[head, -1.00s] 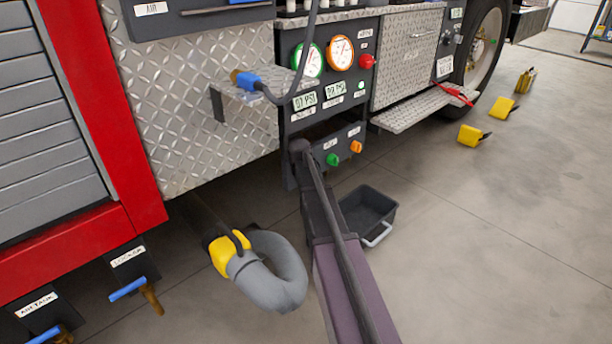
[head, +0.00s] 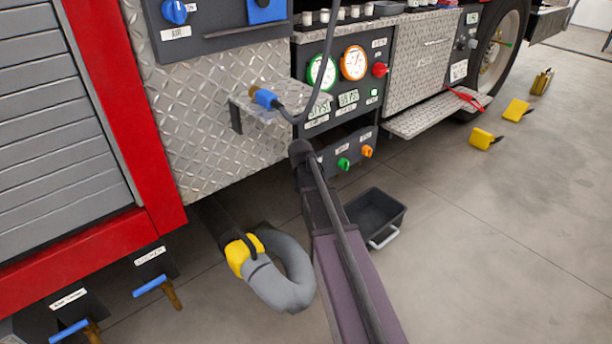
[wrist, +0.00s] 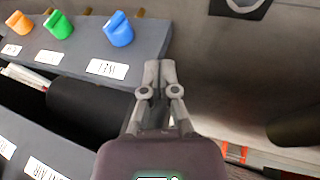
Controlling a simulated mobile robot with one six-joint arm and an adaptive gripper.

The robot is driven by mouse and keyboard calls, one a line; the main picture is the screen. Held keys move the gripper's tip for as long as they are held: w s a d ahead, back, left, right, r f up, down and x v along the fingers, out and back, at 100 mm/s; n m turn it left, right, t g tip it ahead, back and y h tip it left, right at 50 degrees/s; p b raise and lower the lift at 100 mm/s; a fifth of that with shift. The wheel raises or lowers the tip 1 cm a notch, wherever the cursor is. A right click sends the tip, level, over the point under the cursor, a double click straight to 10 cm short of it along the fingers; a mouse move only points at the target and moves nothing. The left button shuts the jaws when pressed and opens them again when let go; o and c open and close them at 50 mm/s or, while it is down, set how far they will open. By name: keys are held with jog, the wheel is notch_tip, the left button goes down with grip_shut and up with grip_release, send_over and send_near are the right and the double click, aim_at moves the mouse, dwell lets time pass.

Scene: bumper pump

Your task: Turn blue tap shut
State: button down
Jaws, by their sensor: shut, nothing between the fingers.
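In the wrist view a blue tap knob (wrist: 118,29) stands on a dark panel strip (wrist: 95,52), above a white label that seems to read "WET". A green knob (wrist: 59,24) and an orange knob (wrist: 19,22) stand to its left. My gripper (wrist: 160,70) is shut and empty, to the right of the blue knob and beside the panel's end, apart from it. In the head view the green knob (head: 343,163) and orange knob (head: 367,151) show on the lower panel. The blue knob and my gripper do not show there; my arm covers that area.
Two blue lever taps, one (head: 152,285) and another (head: 70,331), sit low at left. A grey hose (head: 285,280) with a yellow collar hangs under the truck. A black bin (head: 376,213) stands right of my arm. Yellow chocks (head: 484,137) lie on open floor at right.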

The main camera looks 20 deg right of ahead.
jog(key=shift+s+a+r, duration=0.1)
jog(key=shift+r, duration=0.05)
jog(key=c, duration=0.7)
grip_release()
jog(key=o, duration=0.6)
jog(key=shift+d+m, duration=0.3)
jog(key=shift+m, duration=0.3)
jog(key=shift+o, duration=0.2)
jog(key=s+d+f+m+y+b, duration=0.1)
jog(key=d+m, duration=0.5)
jog(key=m, duration=1.1)
jog(key=s+d+f+m+y+b, duration=0.2)
jog(key=d+m, duration=0.5)
jog(key=m, duration=1)
notch_tip(320, 180, down, 3)
jog(key=shift+s+d+r+y+b, duration=0.25)
jog(key=shift+y+b, duration=0.25)
jog(key=shift+b, duration=0.45)
jog(key=shift+w, duration=0.1)
